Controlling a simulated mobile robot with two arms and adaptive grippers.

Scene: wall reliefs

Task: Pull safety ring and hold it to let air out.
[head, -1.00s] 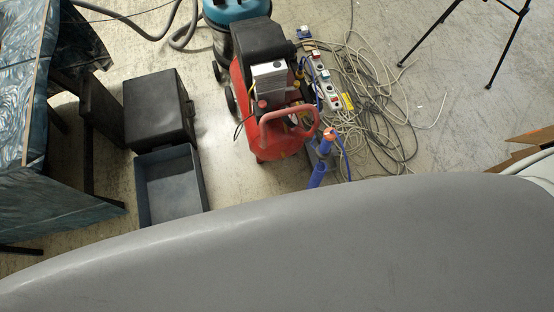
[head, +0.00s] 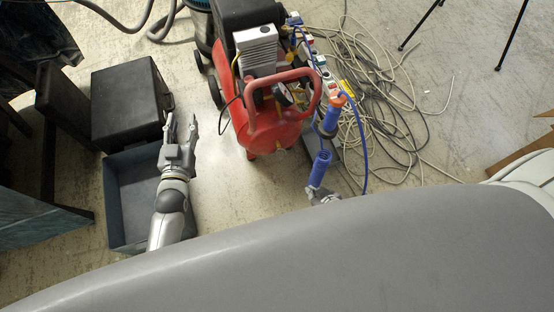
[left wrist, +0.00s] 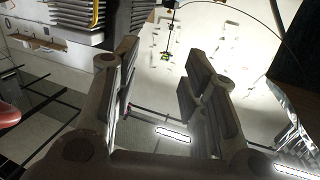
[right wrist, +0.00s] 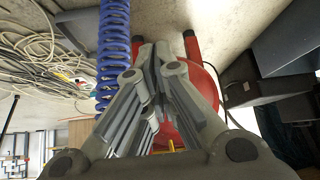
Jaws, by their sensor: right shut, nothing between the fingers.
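The red air compressor (head: 272,132) stands on the floor with its red handle, a round gauge (head: 283,95) and a silver pump head. I cannot make out the safety ring; it is too small or hidden. My left gripper (head: 182,120) is left of the compressor, apart from it, with fingers spread and empty. In the left wrist view its fingers (left wrist: 160,72) are also apart. My right gripper (head: 322,194) shows at the edge of my grey body, below the compressor. In the right wrist view its fingers (right wrist: 155,58) are closed together, empty, with the red tank (right wrist: 195,100) behind.
A blue coiled hose (head: 320,168) hangs close to my right gripper; it also shows in the right wrist view (right wrist: 113,45). Tangled cables (head: 385,120) and power strips lie right of the compressor. A black case (head: 126,105) and an open grey bin (head: 112,205) stand at left.

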